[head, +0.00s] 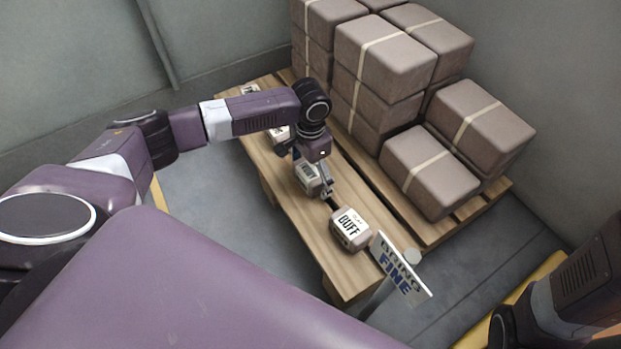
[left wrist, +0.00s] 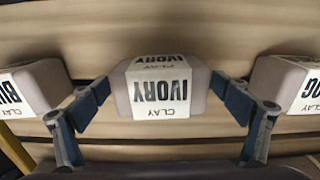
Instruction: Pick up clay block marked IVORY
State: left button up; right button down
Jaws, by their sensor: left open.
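The clay block marked IVORY (left wrist: 163,88) lies in the middle of the left wrist view, its label upside down. My left gripper (left wrist: 160,92) is open, with one blue finger pad on each side of the block. I cannot tell whether the pads touch it. In the head view my left gripper (head: 313,178) points down over this block (head: 306,177), which it partly hides. My right gripper is not in view; only part of that arm shows at the lower right.
The block marked BUFF (head: 350,229) sits nearer on the wooden pallet (head: 348,277), and shows at left in the wrist view (left wrist: 38,88). Another block (left wrist: 290,84) is at right there. A sign reading BRING FINE (head: 401,268) stands at the pallet's end. Strapped boxes (head: 430,170) are stacked behind.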

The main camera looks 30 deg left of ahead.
pick_arm(q)
jog(key=c, duration=1.7)
jog(key=shift+r, duration=0.1)
jog(key=shift+c, duration=0.9)
jog(key=shift+r, duration=0.15)
